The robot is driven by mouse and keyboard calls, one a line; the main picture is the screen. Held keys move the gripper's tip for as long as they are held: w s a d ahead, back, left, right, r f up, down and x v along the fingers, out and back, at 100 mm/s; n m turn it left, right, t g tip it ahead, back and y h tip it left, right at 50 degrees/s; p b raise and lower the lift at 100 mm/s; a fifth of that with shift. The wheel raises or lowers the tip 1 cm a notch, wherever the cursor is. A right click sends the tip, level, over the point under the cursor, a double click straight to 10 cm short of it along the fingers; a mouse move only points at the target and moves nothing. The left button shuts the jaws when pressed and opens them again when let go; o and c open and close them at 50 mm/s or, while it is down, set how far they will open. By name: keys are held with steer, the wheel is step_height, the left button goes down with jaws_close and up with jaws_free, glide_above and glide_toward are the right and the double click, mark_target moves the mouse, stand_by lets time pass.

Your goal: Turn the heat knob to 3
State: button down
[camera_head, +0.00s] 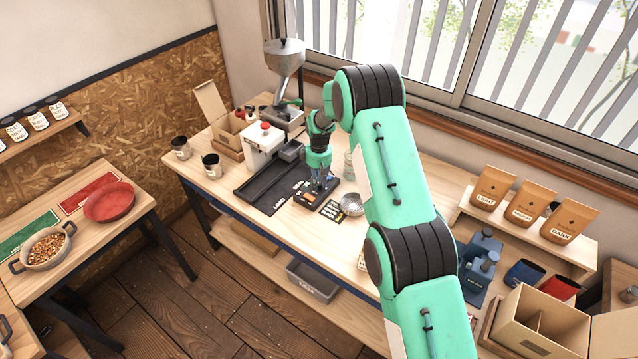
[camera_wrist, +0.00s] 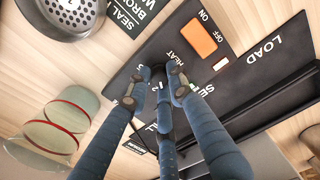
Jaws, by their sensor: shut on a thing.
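My gripper (camera_head: 318,186) reaches down onto the small dark control panel (camera_head: 302,198) on the workbench. In the wrist view my blue fingers (camera_wrist: 155,90) close around the dark heat knob (camera_wrist: 146,74), just below the printed word HEAT. The fingers hide much of the knob and its dial. A few white dial marks show between the fingers, but I cannot read the knob's setting. The panel also shows in the wrist view (camera_wrist: 152,48), with an orange ON/OFF switch (camera_wrist: 199,37) beside the knob.
A black LOAD tray (camera_head: 265,190) lies left of the panel, and a white machine with a red knob (camera_head: 264,140) stands behind it. A metal strainer (camera_head: 351,205) and a black sign (camera_head: 331,211) are close on the right.

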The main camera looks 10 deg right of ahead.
steer(key=shift+f, duration=0.1)
steer(key=m+b, duration=0.2)
steer(key=m, duration=0.3)
steer(key=m+b, duration=0.1)
steer(key=m, duration=0.5)
steer(key=shift+b, duration=0.3)
steer(key=shift+m, duration=0.3)
steer(key=c, duration=1.5)
jaws_free()
steer(key=shift+c, duration=0.2)
steer(key=shift+r, duration=0.2)
